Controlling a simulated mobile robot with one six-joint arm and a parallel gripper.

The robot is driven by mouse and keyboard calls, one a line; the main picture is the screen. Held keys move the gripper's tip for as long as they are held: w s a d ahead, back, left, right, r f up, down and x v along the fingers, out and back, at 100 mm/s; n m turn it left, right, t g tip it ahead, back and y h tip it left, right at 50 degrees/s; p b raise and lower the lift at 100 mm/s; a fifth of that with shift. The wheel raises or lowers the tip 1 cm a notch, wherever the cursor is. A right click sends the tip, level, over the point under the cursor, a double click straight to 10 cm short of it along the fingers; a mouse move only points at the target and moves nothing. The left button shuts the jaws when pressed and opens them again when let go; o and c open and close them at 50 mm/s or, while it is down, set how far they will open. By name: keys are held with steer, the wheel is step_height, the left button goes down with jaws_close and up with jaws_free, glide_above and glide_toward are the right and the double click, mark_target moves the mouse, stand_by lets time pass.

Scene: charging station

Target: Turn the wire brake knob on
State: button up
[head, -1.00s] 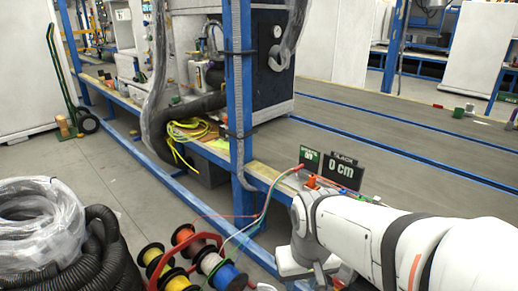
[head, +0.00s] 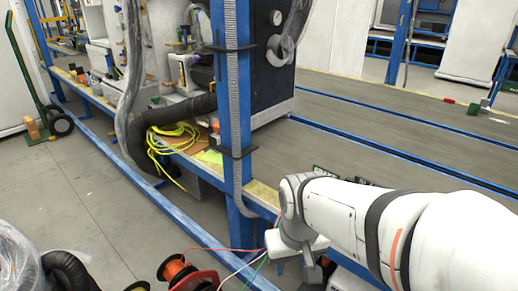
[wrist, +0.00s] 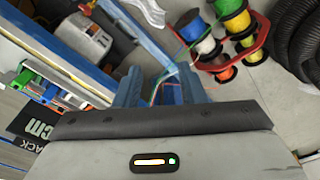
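I cannot clearly make out the wire brake knob in either view. In the wrist view, a row of small green, blue and red parts (wrist: 48,90) sits on the bench edge at the left, beside the black slack display (wrist: 38,124). In the head view, my arm hides most of that spot. My gripper (wrist: 162,90) points down past the bench edge, with two bluish fingers apart and wires visible beyond the gap. It looks empty and apart from the coloured parts. In the head view, its grey end (head: 312,272) shows at the bottom.
A blue post (head: 232,110) stands left of my arm. Wire spools (wrist: 232,22) on a red rack and a black corrugated hose (wrist: 298,40) lie on the floor. Yellow cable (head: 172,145) hangs over the bench. Thin wires (head: 240,262) run near my gripper.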

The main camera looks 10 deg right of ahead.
steer(key=shift+s+d, duration=0.1)
steer(key=shift+s, duration=0.05)
